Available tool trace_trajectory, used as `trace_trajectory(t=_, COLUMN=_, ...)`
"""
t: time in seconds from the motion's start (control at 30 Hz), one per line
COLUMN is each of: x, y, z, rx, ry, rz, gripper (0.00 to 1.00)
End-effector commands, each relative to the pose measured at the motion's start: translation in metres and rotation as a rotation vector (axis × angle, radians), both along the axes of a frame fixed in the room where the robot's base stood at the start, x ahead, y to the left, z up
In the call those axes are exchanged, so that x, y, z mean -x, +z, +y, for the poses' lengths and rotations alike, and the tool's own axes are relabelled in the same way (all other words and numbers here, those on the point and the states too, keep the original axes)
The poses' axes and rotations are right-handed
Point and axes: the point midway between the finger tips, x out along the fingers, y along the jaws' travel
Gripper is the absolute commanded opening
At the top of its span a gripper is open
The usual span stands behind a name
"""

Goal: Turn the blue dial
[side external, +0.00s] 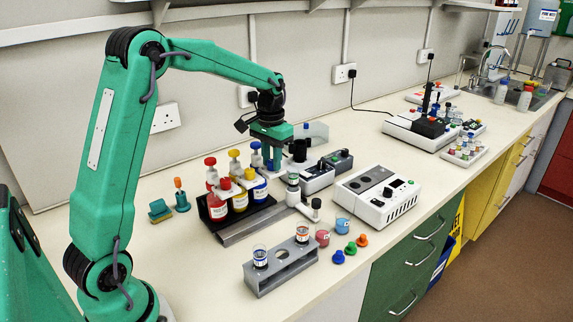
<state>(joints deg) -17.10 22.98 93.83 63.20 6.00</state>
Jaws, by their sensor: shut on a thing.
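A row of red, yellow and blue bottles stands in a black rack (212,222). The blue bottle (260,190) is at the right end, with a blue-topped part (256,147) rising behind it. The red dial (224,184) and yellow dial (250,173) show on the front tops of their bottles. My gripper (273,163) points down at the matching front top of the blue bottle, shut on the blue dial there. The dial itself is mostly hidden by the fingers, so its turn angle cannot be seen.
A grey holder with small vials (282,272) stands in front, with loose coloured caps (350,248) to its right. A white instrument (378,196) and grey boxes (318,178) stand right of the rack.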

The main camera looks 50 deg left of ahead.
Motion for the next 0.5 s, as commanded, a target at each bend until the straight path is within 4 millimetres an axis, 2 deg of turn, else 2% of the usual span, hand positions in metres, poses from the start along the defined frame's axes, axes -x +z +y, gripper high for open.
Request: trace_trajectory(t=0.5, x=0.0, y=0.0014, z=0.0, rx=0.0, ry=0.453, rz=-0.001, gripper=0.01)
